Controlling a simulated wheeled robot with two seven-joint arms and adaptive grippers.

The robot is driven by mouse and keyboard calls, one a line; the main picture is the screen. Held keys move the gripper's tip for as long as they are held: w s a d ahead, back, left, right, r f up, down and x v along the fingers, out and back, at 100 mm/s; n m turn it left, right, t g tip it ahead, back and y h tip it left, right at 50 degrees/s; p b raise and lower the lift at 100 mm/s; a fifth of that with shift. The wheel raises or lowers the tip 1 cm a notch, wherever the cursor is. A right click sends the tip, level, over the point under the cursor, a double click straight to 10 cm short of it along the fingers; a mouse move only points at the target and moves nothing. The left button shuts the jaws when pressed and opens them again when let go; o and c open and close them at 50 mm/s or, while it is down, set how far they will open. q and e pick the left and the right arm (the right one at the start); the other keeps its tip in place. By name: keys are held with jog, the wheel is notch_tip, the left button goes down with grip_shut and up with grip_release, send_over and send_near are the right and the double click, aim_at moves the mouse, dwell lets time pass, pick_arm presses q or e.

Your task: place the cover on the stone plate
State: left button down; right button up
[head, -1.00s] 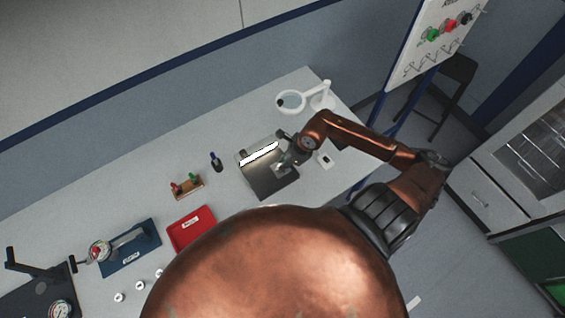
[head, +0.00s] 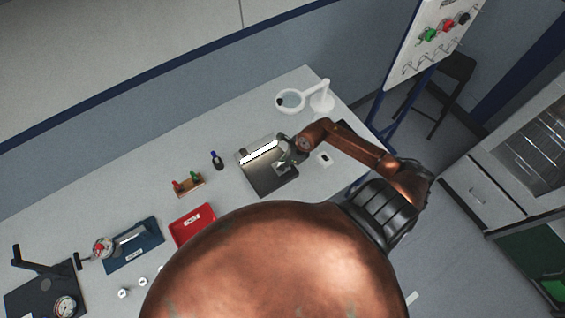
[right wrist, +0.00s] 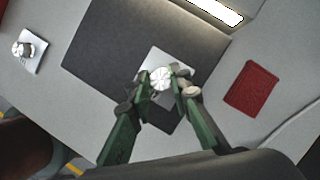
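The stone plate (head: 265,186) is a dark grey slab on the table, wide in the right wrist view (right wrist: 105,45). The cover (right wrist: 172,59) looks like a small silver square with a round bright knob. It shows over the plate near its near corner, and in the head view (head: 283,168) below the gripper. My right gripper (right wrist: 161,76) has its fingertips drawn in on both sides of the knob and appears shut on it. Whether the cover touches the plate or hangs just above it I cannot tell. My left gripper is not in view.
A glossy metal block with a bright strip (head: 258,152) stands along the plate's back edge. A red pad (right wrist: 251,88) lies right of the plate in the wrist view. A white magnifier lamp (head: 291,100), red tray (head: 193,225) and blue gauge stand (head: 132,246) share the table.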

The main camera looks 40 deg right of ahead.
jog(key=o, duration=0.4)
jog(key=shift+d+r, duration=0.1)
jog(key=shift+r, duration=0.15)
jog(key=b+v, duration=0.2)
jog(key=v, duration=0.9)
jog(key=shift+s+r, duration=0.2)
jog(key=shift+r, duration=0.1)
